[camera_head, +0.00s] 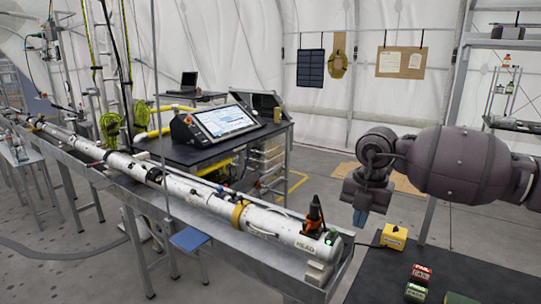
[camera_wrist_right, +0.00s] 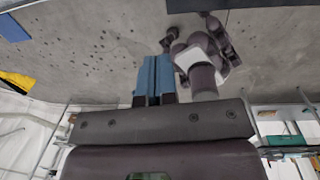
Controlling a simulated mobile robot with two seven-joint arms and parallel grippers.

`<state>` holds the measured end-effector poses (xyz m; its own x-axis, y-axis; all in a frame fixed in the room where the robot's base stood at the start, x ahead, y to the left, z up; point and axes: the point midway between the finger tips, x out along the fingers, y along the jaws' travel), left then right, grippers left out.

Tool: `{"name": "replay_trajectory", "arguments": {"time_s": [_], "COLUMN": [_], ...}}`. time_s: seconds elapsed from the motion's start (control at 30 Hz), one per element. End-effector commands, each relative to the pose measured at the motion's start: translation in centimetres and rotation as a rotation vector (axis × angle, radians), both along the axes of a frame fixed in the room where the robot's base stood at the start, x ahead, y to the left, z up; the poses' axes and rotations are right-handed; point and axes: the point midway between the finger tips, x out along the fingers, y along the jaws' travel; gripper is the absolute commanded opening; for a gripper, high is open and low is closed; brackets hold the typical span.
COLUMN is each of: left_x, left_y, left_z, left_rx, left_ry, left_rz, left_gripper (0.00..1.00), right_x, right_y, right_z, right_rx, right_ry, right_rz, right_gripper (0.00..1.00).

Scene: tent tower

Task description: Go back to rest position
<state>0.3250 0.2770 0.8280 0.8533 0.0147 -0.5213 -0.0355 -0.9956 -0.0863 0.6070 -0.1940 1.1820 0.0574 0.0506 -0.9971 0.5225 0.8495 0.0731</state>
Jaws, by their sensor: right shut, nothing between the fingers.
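My right arm comes in from the right of the head view, and its gripper (camera_head: 361,216) hangs with its blue fingers pointing down, near the right side of the long white tube's end. The blue fingers (camera_wrist_right: 155,72) also show in the right wrist view, together and with nothing between them. My left gripper is not in view.
The long white tube (camera_head: 265,220) lies in a metal trough, with a dark and orange tool (camera_head: 314,214) upright near its end. A screen console (camera_head: 223,122) stands behind.

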Motion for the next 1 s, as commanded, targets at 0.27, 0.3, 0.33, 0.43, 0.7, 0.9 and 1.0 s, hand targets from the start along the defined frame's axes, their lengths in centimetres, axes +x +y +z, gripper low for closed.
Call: {"name": "replay_trajectory", "arguments": {"time_s": [0.27,0.3,0.33,0.43,0.7,0.9,1.0], "left_x": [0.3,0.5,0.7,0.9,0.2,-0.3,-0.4], "left_y": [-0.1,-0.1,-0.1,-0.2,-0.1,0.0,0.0], "left_z": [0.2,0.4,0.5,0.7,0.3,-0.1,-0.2], "left_rx": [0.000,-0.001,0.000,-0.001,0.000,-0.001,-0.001], "left_ry": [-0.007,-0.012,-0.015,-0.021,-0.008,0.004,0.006], "left_rz": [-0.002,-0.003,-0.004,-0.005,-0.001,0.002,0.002], "left_gripper": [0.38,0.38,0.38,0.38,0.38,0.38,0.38], "right_x": [0.6,0.5,0.5,-0.1,-2.6,-2.0,-1.3], "right_y": [5.3,6.4,7.3,11.4,19.3,19.1,17.9], "right_z": [1.5,2.2,2.9,6.2,12.1,12.8,11.7], "right_rx": [0.288,0.350,0.400,0.597,1.223,1.560,1.656], "right_ry": [-0.125,-0.153,-0.177,-0.278,-0.531,-0.669,-0.705], "right_rz": [0.313,0.356,0.389,0.503,0.538,0.249,0.064], "right_gripper": [0.00,0.00,0.00,0.00,0.00,0.00,0.00]}}
